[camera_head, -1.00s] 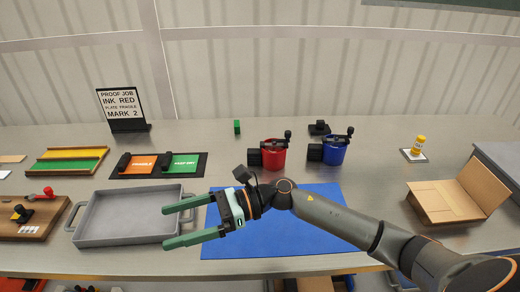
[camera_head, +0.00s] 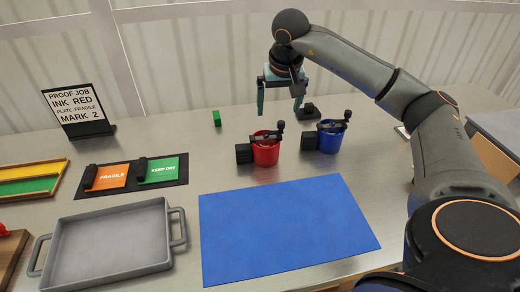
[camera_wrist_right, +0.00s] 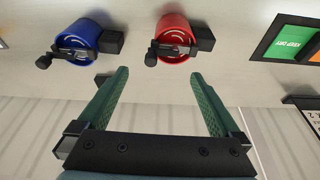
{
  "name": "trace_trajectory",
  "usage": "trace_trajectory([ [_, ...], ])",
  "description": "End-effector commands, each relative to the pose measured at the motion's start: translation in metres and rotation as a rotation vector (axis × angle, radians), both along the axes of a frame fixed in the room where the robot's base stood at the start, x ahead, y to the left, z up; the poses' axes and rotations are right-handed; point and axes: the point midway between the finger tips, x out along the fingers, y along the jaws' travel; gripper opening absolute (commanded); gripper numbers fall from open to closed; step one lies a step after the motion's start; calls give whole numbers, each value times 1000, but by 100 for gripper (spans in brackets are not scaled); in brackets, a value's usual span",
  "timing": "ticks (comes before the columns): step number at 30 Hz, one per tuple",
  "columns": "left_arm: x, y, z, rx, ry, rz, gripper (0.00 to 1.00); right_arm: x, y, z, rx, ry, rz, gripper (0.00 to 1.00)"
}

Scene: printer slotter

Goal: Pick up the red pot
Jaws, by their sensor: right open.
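The red pot (camera_head: 266,153) stands upright on the metal table behind the blue mat, with a black block on its left side and a dark crank across its top. It also shows in the right wrist view (camera_wrist_right: 173,32), top right of centre, beyond the fingertips. My right gripper (camera_head: 280,112) is open and empty, pointing down above and behind the red pot; in the right wrist view its two green fingers (camera_wrist_right: 162,80) are spread apart and touch nothing. My left gripper is not in view.
A similar blue pot (camera_head: 330,141) stands close to the right of the red one. A small black object (camera_head: 310,111) and a green block (camera_head: 217,118) lie behind. The blue mat (camera_head: 285,225) is clear and the grey tray (camera_head: 110,240) is empty.

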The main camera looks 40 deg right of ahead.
Motion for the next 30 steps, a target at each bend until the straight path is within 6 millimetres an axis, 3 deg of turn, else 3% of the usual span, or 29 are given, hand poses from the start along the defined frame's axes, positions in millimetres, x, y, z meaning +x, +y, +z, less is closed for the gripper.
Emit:
trace_trajectory([
  [3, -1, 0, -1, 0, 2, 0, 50, 5, -3, -20, 1, 2, -1, 100],
  [11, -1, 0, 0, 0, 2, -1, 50, 10, -5, -40, 3, 1, 0, 100],
  [18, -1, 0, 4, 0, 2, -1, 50, 17, -7, -75, 4, 1, 0, 100],
  [28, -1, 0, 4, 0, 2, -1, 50, 19, -8, -84, 4, -3, 1, 100],
  [30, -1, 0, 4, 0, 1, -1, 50, 19, -8, -84, 4, -3, 1, 94],
])
